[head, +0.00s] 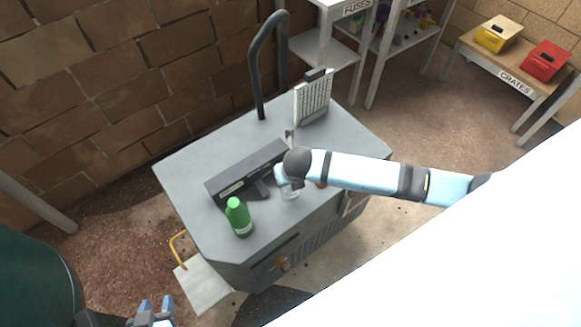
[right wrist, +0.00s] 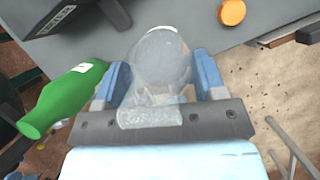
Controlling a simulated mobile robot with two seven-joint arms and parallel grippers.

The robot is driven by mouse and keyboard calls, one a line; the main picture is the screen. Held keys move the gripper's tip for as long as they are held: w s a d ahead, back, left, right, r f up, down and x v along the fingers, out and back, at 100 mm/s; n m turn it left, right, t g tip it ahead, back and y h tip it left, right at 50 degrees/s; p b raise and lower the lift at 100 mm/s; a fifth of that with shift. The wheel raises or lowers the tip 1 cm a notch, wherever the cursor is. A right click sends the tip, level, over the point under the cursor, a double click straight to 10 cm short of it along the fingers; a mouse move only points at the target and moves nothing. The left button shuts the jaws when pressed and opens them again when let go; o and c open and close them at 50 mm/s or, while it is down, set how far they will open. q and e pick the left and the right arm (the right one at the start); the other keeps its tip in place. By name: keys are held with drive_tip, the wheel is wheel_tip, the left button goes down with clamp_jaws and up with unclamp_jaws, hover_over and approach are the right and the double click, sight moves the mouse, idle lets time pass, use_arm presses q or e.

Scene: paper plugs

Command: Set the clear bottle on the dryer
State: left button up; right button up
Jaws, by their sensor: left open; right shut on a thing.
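The clear bottle (right wrist: 160,68) is between the two blue fingers of my right gripper (right wrist: 163,82), which is shut on it. In the head view only a small part of the bottle (head: 290,194) shows below my right gripper (head: 284,178). It is at the top of the grey machine (head: 190,160), apparently the dryer; I cannot tell whether it touches that surface. My left gripper (head: 152,312) is open and empty at the bottom edge of the head view, away from the machine.
A green bottle (head: 239,218) stands left of the clear one, near the front edge. A dark panel (head: 245,175) lies behind them. A white gridded rack (head: 313,98) and a dark curved handle (head: 257,60) rise at the back. An orange knob (right wrist: 232,12) is nearby.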

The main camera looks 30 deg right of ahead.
drive_tip(key=shift+f, duration=2)
drive_tip(key=o, duration=1.2)
